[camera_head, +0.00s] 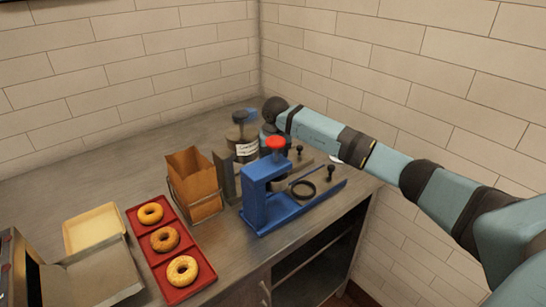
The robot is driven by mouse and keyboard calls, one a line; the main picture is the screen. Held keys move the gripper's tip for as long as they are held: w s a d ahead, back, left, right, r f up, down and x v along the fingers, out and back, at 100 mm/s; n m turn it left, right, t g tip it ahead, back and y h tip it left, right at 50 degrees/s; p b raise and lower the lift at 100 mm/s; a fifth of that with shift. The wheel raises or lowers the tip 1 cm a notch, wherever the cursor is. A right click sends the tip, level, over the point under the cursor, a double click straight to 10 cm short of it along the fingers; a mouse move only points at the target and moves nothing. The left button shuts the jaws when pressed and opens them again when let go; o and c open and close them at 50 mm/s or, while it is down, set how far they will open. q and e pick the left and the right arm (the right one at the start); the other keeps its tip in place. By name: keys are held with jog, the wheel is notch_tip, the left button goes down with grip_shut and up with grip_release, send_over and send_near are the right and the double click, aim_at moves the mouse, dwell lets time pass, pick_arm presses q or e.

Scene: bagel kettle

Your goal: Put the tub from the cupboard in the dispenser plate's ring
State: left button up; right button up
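The blue dispenser (262,200) with a red knob (276,143) stands near the counter's right front edge. Its flat plate extends to the right and bears a dark ring (303,189), which looks empty. The cupboard (318,268) below the counter is open at the front and dark inside; I see no tub in it. My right arm comes in from the right and bends down behind the dispenser; its gripper is hidden there. My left arm and gripper are not in view.
A red tray (190,284) holds three bagels. The back left counter is clear.

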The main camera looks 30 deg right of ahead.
jog(key=shift+f, duration=0.4)
jog(key=shift+f, duration=0.15)
jog(key=o, duration=0.7)
